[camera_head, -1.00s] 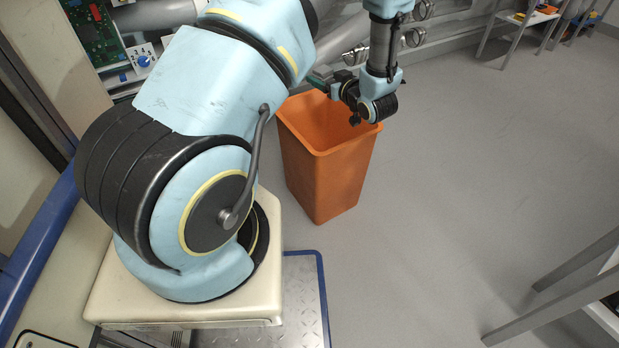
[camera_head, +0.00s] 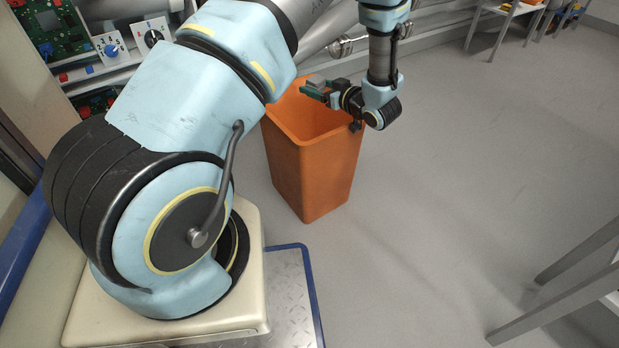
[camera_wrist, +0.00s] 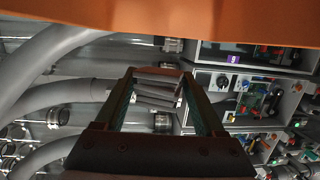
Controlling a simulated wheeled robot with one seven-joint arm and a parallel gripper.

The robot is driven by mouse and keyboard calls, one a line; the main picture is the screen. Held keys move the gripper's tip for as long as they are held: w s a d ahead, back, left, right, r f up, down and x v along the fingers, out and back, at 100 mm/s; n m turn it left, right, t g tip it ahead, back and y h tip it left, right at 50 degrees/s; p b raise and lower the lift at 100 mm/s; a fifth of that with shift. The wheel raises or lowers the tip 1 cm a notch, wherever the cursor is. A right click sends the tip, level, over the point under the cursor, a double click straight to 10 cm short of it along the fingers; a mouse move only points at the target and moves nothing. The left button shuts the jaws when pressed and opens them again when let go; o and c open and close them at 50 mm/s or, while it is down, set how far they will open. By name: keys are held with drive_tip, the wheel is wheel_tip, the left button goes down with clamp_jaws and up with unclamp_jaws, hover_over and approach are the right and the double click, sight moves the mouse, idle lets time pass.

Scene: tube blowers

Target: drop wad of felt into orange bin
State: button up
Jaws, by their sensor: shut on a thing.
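The orange bin (camera_head: 312,180) stands on the floor just beyond my base, open at the top. It also shows as an orange wall across the top of the wrist view (camera_wrist: 200,18). My gripper (camera_head: 317,90) is level and points left over the bin's opening, near the rim. It is shut on a small grey wad of felt (camera_head: 316,82). In the wrist view, the wad (camera_wrist: 157,90) sits between the fingertips of the gripper (camera_wrist: 158,100). The inside bottom of the bin is hidden.
Thick grey pipes (camera_wrist: 65,85) and panels with knobs (camera_head: 110,48) line the wall behind the bin. A metal table leg (camera_head: 560,285) stands at the lower right. The floor (camera_head: 450,170) right of the bin is clear.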

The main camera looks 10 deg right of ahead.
drive_tip(key=o, duration=1.3)
drive_tip(key=p+v, duration=0.2)
drive_tip(key=v, duration=0.8)
drive_tip(key=shift+s+d, duration=0.25)
drive_tip(key=shift+s, duration=0.05)
drive_tip(key=shift+w+r, duration=0.1)
